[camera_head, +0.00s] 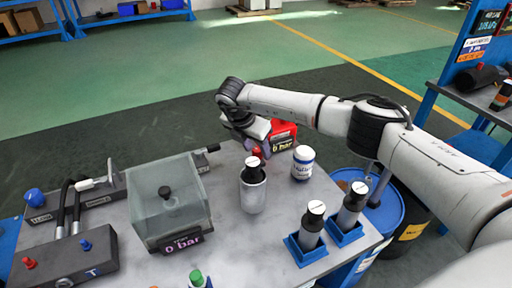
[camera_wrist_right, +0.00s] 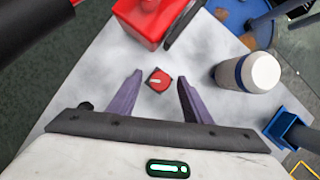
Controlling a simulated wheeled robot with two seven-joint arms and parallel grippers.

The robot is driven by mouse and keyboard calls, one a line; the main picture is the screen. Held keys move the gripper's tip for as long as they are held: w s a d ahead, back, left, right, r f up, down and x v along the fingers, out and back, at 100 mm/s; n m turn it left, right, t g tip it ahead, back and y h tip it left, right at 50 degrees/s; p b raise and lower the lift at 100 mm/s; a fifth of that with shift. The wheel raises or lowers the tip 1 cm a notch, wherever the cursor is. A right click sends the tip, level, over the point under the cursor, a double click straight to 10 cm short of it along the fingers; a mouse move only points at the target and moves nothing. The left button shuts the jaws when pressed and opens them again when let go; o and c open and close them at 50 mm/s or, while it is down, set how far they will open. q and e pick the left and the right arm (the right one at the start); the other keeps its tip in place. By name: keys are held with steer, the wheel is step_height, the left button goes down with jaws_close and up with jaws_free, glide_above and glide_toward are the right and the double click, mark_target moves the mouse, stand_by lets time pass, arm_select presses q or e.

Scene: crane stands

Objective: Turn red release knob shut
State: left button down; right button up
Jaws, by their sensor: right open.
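The red release knob (camera_wrist_right: 158,80) has a pale pointer line on its top and a dark square base in the right wrist view. In the head view a small red knob (camera_head: 257,152) shows just below my right gripper (camera_head: 253,140). In the right wrist view the two purple fingers of my right gripper (camera_wrist_right: 159,77) are spread apart, one on each side of the knob, with visible gaps. Whether the fingertips are down at the knob's height I cannot tell.
A white bottle with a blue band (camera_head: 303,163) stands right of the knob. A grey capped cylinder (camera_head: 253,187) stands in front. Two bottles in blue holders (camera_head: 310,245) are near the front right edge. A clear-covered box (camera_head: 165,205) is at left.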

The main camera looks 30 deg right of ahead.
steer(key=c, duration=1.1)
